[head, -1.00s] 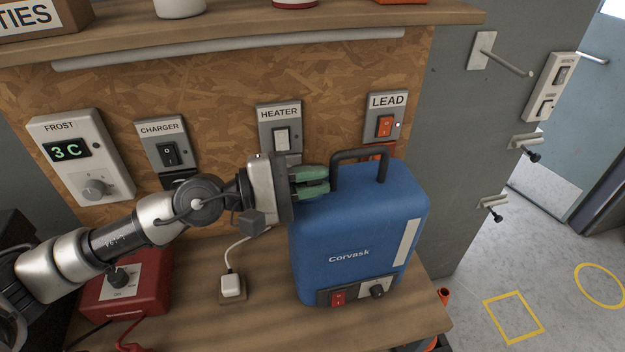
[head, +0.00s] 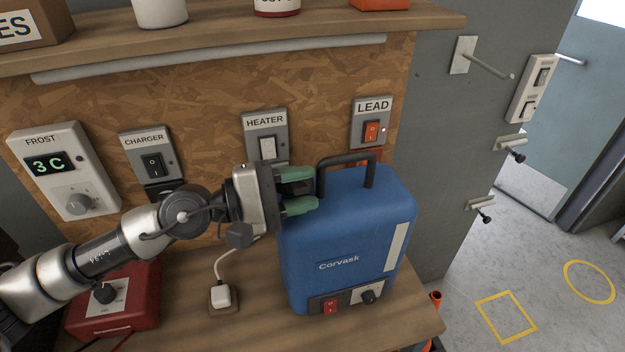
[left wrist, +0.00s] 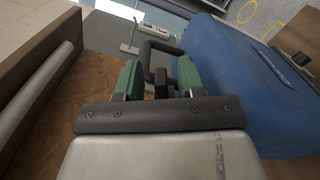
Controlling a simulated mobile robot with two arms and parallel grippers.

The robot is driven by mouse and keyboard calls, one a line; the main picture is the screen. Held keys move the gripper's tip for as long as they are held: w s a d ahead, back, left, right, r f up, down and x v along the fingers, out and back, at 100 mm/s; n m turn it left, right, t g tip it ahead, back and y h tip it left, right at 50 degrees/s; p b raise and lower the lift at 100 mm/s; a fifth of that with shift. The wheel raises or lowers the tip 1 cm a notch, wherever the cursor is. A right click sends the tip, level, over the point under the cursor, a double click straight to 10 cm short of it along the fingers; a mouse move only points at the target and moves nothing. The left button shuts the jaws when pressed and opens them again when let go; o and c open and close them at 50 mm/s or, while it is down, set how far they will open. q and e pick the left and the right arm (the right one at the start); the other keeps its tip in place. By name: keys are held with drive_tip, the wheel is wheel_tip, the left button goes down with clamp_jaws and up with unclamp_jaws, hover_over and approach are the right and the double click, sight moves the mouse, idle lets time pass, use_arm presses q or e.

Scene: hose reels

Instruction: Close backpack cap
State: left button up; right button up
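The blue Corvask backpack unit (head: 345,235) stands upright on the wooden bench, with a black handle (head: 346,160) on top. My left gripper (head: 298,188) is at its upper left edge, beside the handle's left foot. The green fingers are spread apart. In the left wrist view the gripper (left wrist: 159,80) points toward the handle (left wrist: 150,50), with the blue body (left wrist: 245,85) to the right. A small dark part shows between the fingers; I cannot tell whether it is the cap or part of the gripper. No cap is clearly visible elsewhere. My right gripper is out of view.
A wall panel behind carries labelled switches, including heater (head: 267,140) and lead (head: 371,125). A shelf (head: 220,45) overhangs above. A red box (head: 118,300) and a white plug (head: 221,297) sit left of the unit. Open floor (head: 540,250) lies to the right.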

use_arm(q)
wheel_tip(320, 180, up, 4)
drive_tip(key=shift+f, duration=0.1)
drive_tip(key=s+d+r, duration=0.5)
drive_tip(key=d+r, duration=0.2)
drive_tip(key=d, duration=0.3)
drive_tip(key=shift+d, duration=0.25)
drive_tip(key=shift+s+r, duration=0.1)
